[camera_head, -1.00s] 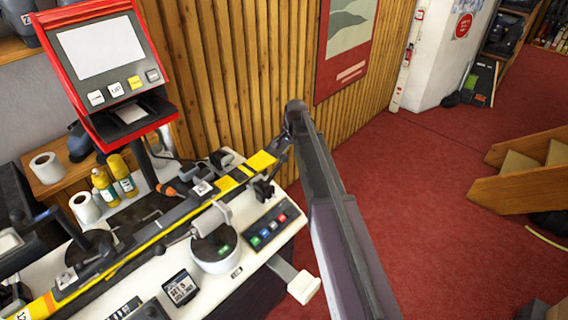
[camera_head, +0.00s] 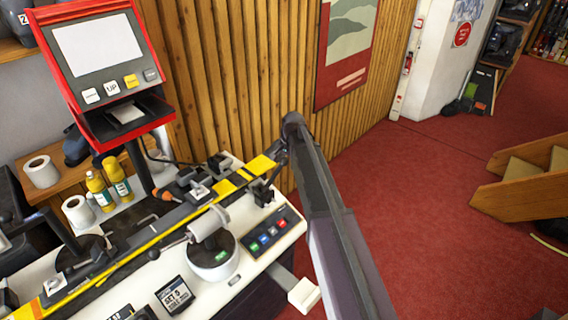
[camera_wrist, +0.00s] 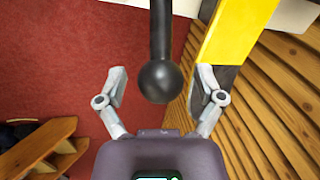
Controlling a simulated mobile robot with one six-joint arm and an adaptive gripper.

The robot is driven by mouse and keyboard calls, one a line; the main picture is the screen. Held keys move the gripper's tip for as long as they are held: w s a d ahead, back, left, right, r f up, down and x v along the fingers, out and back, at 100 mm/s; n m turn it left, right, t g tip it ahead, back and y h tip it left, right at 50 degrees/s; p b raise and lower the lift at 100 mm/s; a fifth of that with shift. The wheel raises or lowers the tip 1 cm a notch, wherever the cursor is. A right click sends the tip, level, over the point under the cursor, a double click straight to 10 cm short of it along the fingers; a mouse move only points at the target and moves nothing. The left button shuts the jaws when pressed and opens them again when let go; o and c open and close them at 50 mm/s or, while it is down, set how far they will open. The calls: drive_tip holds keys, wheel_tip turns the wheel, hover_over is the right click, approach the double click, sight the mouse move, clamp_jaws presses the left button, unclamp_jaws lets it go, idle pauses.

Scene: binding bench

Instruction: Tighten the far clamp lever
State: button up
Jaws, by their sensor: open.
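The far clamp lever shows in the wrist view as a dark rod with a round black knob (camera_wrist: 160,82) at its end. My gripper (camera_wrist: 162,92) has its two grey fingers spread, one on each side of the knob, with visible gaps on both sides. Nothing is gripped. In the head view, my arm reaches to the far end of the yellow-and-black clamp bar (camera_head: 232,182). There my arm hides most of the gripper, and the far lever cannot be made out clearly.
The yellow bar end (camera_wrist: 236,30) is close beside the right finger in the wrist view. The slatted wood wall (camera_head: 222,80) stands behind the bench. A red-framed screen (camera_head: 98,50), a round device (camera_head: 212,262) and a button panel (camera_head: 270,232) are nearby. Red carpet (camera_head: 430,200) is open at right.

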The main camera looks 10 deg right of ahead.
clamp_jaws()
drive_tip(key=shift+s+r, duration=0.1)
